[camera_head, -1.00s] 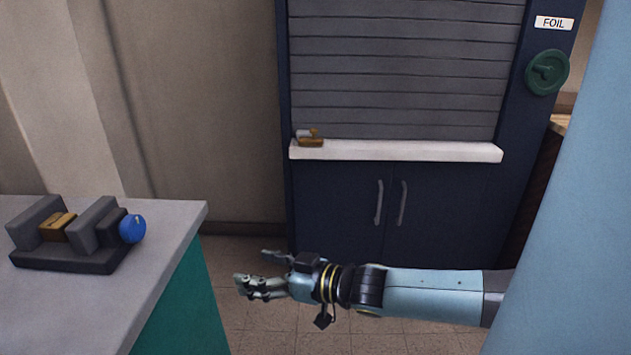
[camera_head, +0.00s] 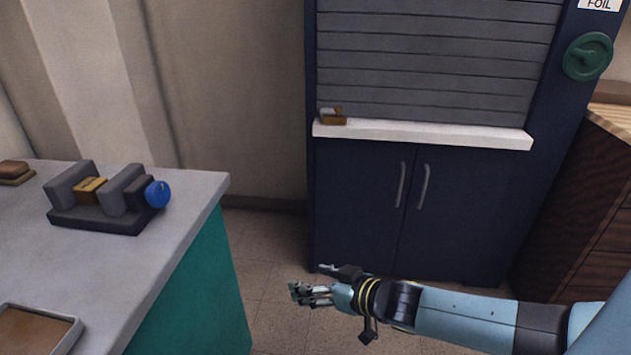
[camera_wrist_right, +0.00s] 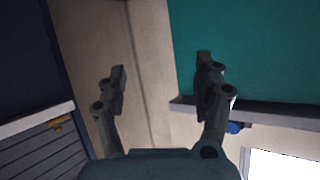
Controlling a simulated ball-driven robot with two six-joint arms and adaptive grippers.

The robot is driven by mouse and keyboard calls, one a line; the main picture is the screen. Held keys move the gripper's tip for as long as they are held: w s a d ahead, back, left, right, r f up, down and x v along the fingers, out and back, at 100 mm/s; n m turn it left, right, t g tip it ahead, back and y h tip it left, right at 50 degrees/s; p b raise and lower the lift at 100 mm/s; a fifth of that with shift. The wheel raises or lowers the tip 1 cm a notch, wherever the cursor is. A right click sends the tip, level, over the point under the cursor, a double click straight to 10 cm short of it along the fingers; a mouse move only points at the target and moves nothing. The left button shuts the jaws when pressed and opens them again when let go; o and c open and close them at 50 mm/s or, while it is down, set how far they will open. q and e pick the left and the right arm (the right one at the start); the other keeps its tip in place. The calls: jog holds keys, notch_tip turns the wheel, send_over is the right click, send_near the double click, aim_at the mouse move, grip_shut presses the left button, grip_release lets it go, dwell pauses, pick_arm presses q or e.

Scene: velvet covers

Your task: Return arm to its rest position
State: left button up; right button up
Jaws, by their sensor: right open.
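My right arm comes in from the lower right in the head view. Its gripper (camera_head: 312,281) is open and empty, held in the air above the tiled floor, between the counter and the cabinet. In the right wrist view the two fingers of the gripper (camera_wrist_right: 162,85) stand wide apart with nothing between them. My left gripper is not in view.
A grey counter (camera_head: 188,192) with a teal side stands at left, bearing a dark vise-like fixture (camera_head: 100,222) with a blue knob (camera_head: 158,194) and a tray (camera_head: 78,326). A dark blue shuttered cabinet (camera_head: 360,215) stands behind. A wooden drawer unit (camera_head: 590,190) stands at right.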

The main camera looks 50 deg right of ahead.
dwell(0.3)
jog(key=s+a+f+m+g+h, duration=0.1)
jog(key=s+f+g, duration=0.2)
jog(key=s+f, duration=0.55)
jog(key=s+a+f+m+g, duration=0.1)
jog(key=s+a+f+g, duration=0.15)
jog(key=s+f, duration=0.6)
jog(key=s+a+f+n+g, duration=0.1)
jog(key=s+f+g, duration=0.2)
jog(key=s, duration=0.7)
jog(key=s+a+f+n+g, duration=0.1)
jog(key=s+f+g, duration=0.3)
jog(key=s, duration=0.7)
jog(key=shift+a+f+n, duration=0.15)
jog(key=shift+f+n, duration=0.4)
jog(key=shift+n, duration=0.25)
